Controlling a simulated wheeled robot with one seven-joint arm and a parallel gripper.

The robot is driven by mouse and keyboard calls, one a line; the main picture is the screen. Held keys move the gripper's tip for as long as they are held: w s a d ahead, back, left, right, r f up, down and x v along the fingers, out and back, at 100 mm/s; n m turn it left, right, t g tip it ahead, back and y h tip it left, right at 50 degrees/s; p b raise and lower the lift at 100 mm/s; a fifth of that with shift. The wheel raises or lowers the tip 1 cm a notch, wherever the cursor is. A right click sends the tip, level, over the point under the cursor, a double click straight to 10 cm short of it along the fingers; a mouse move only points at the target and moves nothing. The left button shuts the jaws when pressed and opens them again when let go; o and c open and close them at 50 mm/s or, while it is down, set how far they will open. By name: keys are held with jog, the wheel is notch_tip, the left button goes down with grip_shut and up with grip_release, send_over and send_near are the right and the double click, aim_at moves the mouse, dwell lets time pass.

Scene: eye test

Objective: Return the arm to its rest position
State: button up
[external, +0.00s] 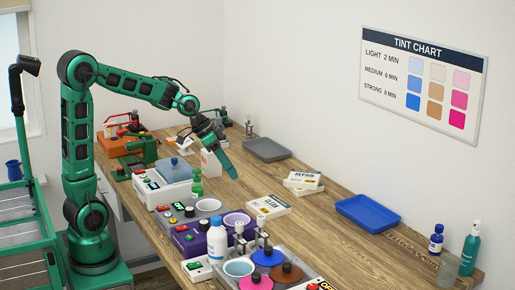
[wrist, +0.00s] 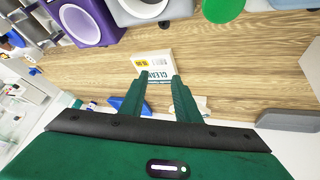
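My arm stands at the left in the external view, its green links bent up and reaching right over the wooden table (external: 325,222). My gripper (external: 229,165) hangs above the table, pointing down and to the right, and touches nothing that I can see. In the wrist view my gripper (wrist: 161,80) has its two green fingers apart with a gap between them. Nothing is held. A pale box with "CLEAN" lettering (wrist: 155,62) shows on the table beyond the fingertips. It looks like the box in the external view (external: 268,206).
Below the gripper stand a white bottle (external: 216,240), a green bottle (external: 197,184), a purple machine (external: 188,240) and a white machine with a blue lid (external: 174,171). A blue tray (external: 367,212), a grey tray (external: 266,149) and a box (external: 303,179) lie along the wall side.

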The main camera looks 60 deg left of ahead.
jog(key=s+d+g, duration=0.1)
jog(key=s+d, duration=0.1)
jog(key=s, duration=0.3)
jog(key=s+d+f+y, duration=0.1)
jog(key=s+d, duration=0.1)
jog(key=s, duration=0.3)
jog(key=s+d+f+m+g, duration=0.1)
jog(key=s+d, duration=0.2)
jog(key=s, duration=0.3)
jog(key=shift+g+y, duration=0.3)
jog(key=shift+m+g+y, duration=0.3)
jog(key=shift+g+y, duration=0.2)
jog(key=shift+g, duration=0.1)
jog(key=s, duration=0.2)
jog(key=s+f, duration=0.1)
jog(key=s, duration=0.5)
jog(key=shift+s+d+f, duration=0.2)
jog(key=shift+f, duration=0.1)
jog(key=s+a+f+g+y, duration=0.1)
jog(key=s+f, duration=0.1)
jog(key=s, duration=0.7)
jog(key=shift+a+f+m+y, duration=0.15)
jog(key=shift+a+m+y, duration=0.15)
jog(key=shift+m, duration=0.1)
